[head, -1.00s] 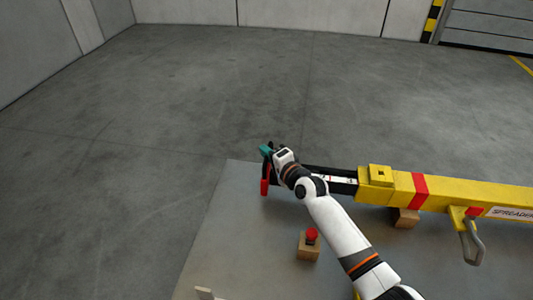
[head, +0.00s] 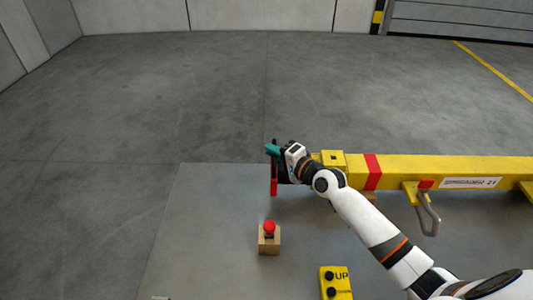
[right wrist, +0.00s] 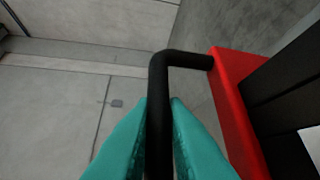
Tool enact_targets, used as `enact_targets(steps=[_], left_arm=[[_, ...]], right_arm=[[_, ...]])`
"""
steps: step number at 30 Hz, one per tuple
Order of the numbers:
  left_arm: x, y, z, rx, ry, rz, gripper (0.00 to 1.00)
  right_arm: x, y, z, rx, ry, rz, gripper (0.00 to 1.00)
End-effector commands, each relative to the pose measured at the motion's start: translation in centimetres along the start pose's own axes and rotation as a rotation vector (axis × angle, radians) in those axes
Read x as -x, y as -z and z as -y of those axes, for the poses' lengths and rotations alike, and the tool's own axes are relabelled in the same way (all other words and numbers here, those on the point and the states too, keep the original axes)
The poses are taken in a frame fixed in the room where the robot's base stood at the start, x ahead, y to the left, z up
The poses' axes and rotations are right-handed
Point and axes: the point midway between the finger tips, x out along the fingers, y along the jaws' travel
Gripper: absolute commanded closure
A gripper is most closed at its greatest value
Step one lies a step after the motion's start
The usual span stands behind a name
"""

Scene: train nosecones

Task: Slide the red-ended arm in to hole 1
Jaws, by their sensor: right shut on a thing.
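My right gripper (head: 273,150) is shut on the black handle (right wrist: 175,57) of the red-ended arm. Its teal fingers (right wrist: 160,105) sit on both sides of the bar in the right wrist view. The red end plate (head: 274,182) stands upright beside the gripper, and it shows as a red slab (right wrist: 237,115) in the wrist view. The yellow beam (head: 400,170) lies along the table to the right. The red end is close to the beam's open end; my wrist hides the short black stretch between them. No numbered hole can be made out. My left gripper is not seen.
A wooden block (head: 269,244) with a red-headed pin (head: 269,227) stands on the grey table (head: 200,230) in front. A grey shackle (head: 430,217) hangs from the beam. Open floor lies beyond.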

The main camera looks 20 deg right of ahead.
Motion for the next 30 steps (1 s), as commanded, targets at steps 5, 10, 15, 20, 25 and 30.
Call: enact_targets(steps=[5, 10, 15, 20, 25, 30], left_arm=[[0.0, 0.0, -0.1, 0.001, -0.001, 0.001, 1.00], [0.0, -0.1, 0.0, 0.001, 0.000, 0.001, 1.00], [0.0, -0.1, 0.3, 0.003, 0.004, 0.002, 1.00], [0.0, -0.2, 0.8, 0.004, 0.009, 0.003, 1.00], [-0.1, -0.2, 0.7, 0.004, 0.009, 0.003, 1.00], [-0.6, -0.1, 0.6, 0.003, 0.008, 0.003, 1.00]], right_arm=[[0.1, -0.3, 0.2, 0.002, 0.005, 0.004, 1.00], [0.1, -0.3, 0.2, 0.002, 0.006, 0.004, 0.76], [0.1, -0.2, 0.1, 0.001, 0.004, 0.003, 0.66], [0.1, -0.1, 0.1, 0.000, 0.003, 0.002, 0.66], [1.3, -0.1, 0.2, 0.001, 0.003, 0.002, 0.66], [4.7, -0.1, 0.4, 0.002, 0.005, 0.001, 0.66]])
